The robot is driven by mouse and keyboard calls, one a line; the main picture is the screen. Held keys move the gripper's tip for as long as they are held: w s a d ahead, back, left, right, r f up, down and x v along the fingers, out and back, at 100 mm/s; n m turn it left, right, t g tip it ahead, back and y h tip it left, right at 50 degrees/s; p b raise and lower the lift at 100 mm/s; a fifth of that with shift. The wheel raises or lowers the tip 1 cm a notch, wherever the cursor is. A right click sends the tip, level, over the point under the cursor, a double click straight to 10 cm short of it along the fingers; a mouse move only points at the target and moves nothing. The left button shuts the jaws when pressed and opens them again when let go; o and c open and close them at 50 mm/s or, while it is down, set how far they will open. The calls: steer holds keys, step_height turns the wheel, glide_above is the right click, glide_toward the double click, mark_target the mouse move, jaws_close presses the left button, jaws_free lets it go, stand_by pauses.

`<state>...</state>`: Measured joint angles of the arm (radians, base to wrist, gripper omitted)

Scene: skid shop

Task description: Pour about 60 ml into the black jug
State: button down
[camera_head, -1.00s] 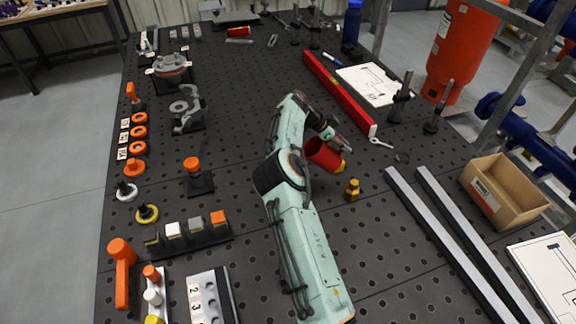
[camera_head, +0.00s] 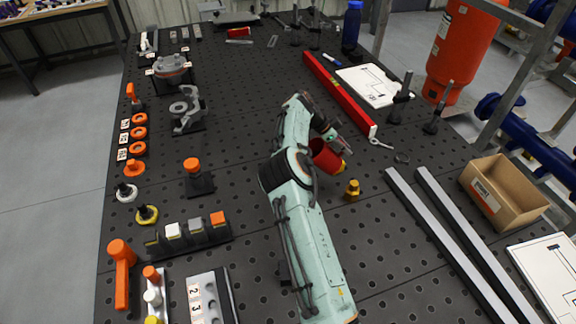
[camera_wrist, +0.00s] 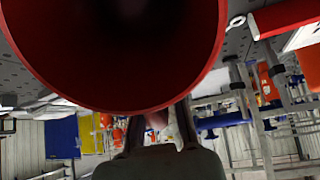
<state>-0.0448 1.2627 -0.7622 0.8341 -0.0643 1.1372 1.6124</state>
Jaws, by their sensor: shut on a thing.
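My gripper (camera_wrist: 155,135) is shut on a red cup (camera_wrist: 150,98), whose round rim and dark inside fill the upper left of the wrist view. What the cup holds cannot be made out. In the head view the red cup (camera_head: 325,155) is tilted, beside my forearm and over the middle of the perforated bench (camera_head: 270,85). My arm partly covers it, and a small yellow part shows at its right edge. I cannot pick out a black jug in either view; it may be hidden behind my arm or the cup.
A long red beam (camera_head: 340,95) and a whiteboard (camera_head: 372,86) lie beyond. Two grey rails (camera_head: 440,235) and a cardboard box (camera_head: 503,190) are at right. The bench left of my arm is partly clear.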

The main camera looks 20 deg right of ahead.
stand_by(0.5)
steer(key=d+f+y, duration=0.1)
steer(key=y, duration=0.1)
steer(key=d+f+t+y+b, duration=0.1)
steer(key=d+f+y, duration=0.1)
steer(key=y, duration=0.1)
steer(key=s+d+f+y, duration=0.1)
steer(key=y, duration=0.1)
steer(key=shift+d+f+t+b, duration=0.25)
steer(key=shift+d+t+b, duration=0.05)
steer(key=shift+d, duration=0.1)
steer(key=shift+s+f+y, duration=0.1)
steer(key=shift+f+y, duration=0.1)
steer(key=shift+y, duration=0.2)
